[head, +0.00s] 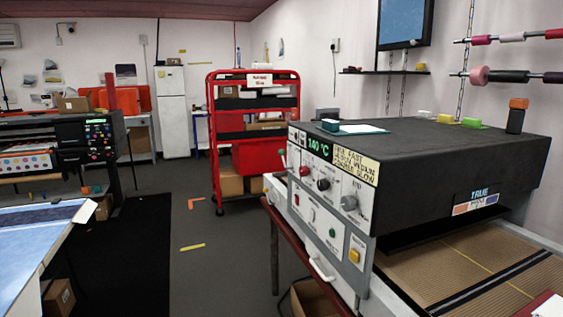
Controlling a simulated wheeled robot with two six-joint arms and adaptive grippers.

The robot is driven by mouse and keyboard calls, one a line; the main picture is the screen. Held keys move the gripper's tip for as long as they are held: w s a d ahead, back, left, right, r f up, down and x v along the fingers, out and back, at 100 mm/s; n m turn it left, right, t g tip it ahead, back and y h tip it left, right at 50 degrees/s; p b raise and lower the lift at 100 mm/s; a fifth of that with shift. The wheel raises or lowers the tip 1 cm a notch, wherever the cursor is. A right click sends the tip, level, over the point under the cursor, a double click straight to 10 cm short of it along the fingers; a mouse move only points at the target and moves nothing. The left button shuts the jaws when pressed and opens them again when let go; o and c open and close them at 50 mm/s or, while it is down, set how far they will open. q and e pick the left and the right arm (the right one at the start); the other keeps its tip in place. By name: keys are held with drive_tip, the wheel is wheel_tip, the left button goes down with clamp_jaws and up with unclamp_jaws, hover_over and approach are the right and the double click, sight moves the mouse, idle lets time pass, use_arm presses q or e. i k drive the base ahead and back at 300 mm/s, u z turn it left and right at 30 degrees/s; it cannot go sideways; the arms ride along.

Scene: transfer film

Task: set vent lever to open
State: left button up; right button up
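A large dark-topped machine (450,150) with a light grey control panel stands at the right. Its panel (320,205) has a green display reading 140 °C, several knobs and buttons, and a yellow label (356,166). Neither of my grippers is in view.
A red shelf cart (255,130) stands behind the machine. A blue-topped table (40,235) is at the left, beside a black floor mat (125,250). The grey floor (215,265) between mat and machine is mostly clear. A ribbed belt (470,270) lies at lower right.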

sight(282, 152)
drive_tip(key=u, duration=0.75)
drive_tip(key=i, duration=0.9)
drive_tip(key=u, duration=0.65)
drive_tip(key=i, duration=1.05)
drive_tip(key=z, duration=0.5)
